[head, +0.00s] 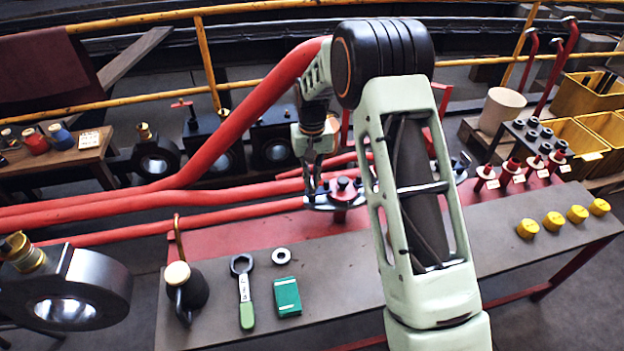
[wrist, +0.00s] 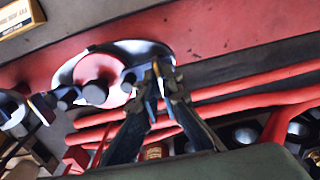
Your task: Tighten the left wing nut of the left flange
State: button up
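The left flange (head: 343,194) is a pale disc with a red hub and dark cap at the end of a red pipe. In the wrist view the flange (wrist: 122,49) has a dark wing nut on each side. My gripper (head: 315,190) reaches down at the flange's left side in the head view. In the wrist view my gripper (wrist: 161,76) has its fingertips close together on either side of a wing of the left wing nut (wrist: 131,77), seemingly pinching it. The other wing nut (wrist: 60,98) stands free. My arm partly hides the flange's right side in the head view.
A second flange (head: 459,166) is partly hidden behind my arm. The bench holds a wrench (head: 244,290), a green box (head: 287,297), a ring (head: 282,256), an oil can (head: 186,291) and yellow caps (head: 553,220). Red pipes (head: 150,205) run left of the flange.

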jog(key=o, duration=0.4)
notch_tip(320, 180, up, 12)
jog(key=shift+r, duration=0.1)
dwell(0.4)
dwell(0.3)
